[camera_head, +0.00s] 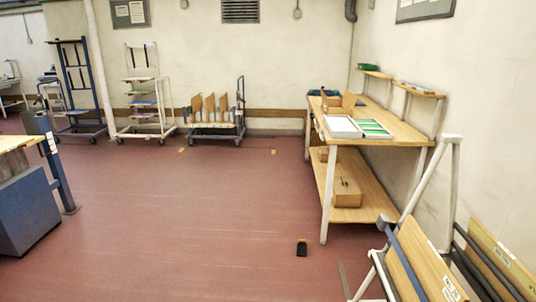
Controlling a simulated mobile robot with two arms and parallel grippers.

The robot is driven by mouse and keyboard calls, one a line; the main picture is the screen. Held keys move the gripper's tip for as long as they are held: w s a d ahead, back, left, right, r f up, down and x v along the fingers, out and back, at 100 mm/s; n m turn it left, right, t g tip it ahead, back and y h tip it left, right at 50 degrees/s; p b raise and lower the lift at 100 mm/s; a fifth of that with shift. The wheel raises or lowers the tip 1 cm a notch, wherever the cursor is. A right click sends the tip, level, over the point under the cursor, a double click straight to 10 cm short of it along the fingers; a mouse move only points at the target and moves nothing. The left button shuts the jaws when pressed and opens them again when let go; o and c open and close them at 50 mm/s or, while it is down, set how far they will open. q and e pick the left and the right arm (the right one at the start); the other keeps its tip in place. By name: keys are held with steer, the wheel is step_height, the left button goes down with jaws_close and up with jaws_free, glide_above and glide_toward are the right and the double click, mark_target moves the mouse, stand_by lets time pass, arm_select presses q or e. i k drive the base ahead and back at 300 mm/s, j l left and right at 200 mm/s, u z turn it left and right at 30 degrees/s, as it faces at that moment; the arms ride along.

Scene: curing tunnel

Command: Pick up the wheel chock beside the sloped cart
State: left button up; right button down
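A small black wheel chock (302,250) with a tan or orange mark at its top sits on the red floor in the lower middle of the view. The sloped cart (455,160) seems to be the white-framed one at the lower right, with tilted wooden boards (425,264) on it. The chock is on the floor to the left of this cart, with a gap between them. The cart's lower part is cut off by the picture edge. Neither of my grippers is in view.
A wooden workbench (385,120) with a lower shelf (368,190) stands at the right wall, behind the chock. A blue-grey cabinet bench (25,210) is at the left. Shelf carts (148,100) and a low trolley (212,124) line the back wall. The middle floor is clear.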

mark_target(302, 247)
steer(key=i, duration=1.1)
steer(key=i+j+z, duration=0.1)
steer(key=i, duration=1)
